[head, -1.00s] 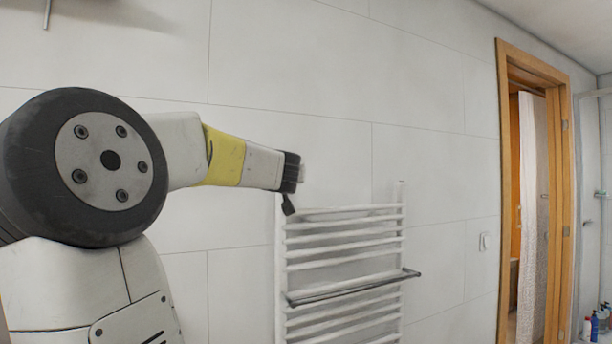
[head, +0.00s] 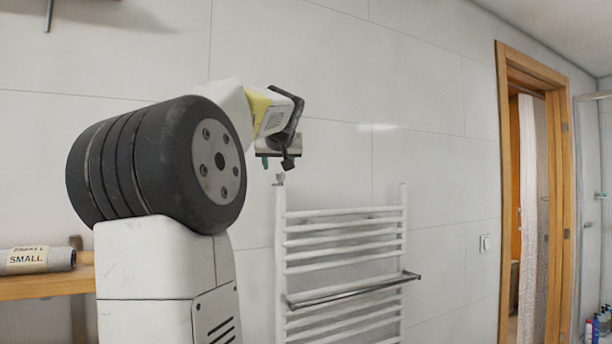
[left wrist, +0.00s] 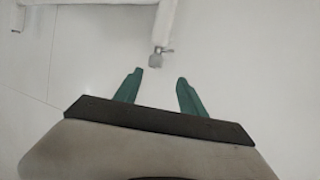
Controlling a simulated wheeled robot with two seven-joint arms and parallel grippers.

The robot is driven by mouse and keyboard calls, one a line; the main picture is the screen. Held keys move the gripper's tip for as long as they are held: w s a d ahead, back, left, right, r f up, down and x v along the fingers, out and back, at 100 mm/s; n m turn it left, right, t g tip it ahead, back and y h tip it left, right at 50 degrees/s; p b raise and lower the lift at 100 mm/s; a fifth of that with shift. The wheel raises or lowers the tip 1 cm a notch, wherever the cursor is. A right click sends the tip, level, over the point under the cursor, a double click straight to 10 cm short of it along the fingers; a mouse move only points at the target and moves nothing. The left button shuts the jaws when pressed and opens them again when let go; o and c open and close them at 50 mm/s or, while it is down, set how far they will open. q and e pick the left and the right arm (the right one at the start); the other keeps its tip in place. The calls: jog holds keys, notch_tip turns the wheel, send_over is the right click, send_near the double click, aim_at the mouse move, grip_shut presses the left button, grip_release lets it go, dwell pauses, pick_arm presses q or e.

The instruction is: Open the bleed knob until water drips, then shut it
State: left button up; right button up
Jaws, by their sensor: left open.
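A white ladder-style towel radiator (head: 281,240) is on the tiled wall in the head view. The small grey bleed knob (head: 280,178) sits at the top of its left post. It also shows in the left wrist view (left wrist: 156,59), at the end of the white post, just beyond the fingertips. My left gripper (head: 276,164) is above the knob in the head view. In the left wrist view the left gripper (left wrist: 160,75) has its two green fingers apart with nothing between them. No water shows. My right gripper is in neither view.
A grey metal bar (head: 350,293) crosses the front of the radiator. A wooden shelf (head: 45,287) with a rolled item labelled SMALL (head: 38,260) is at the left. A wall switch (head: 484,243) and wooden door frame (head: 558,200) are at the right.

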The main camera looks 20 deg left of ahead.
aim_at(281, 177)
pick_arm(q)
jog(key=shift+h, duration=0.3)
jog(key=x, duration=0.7)
jog(key=shift+w+d+f, duration=0.1)
jog(key=shift+w, duration=0.35)
grip_shut()
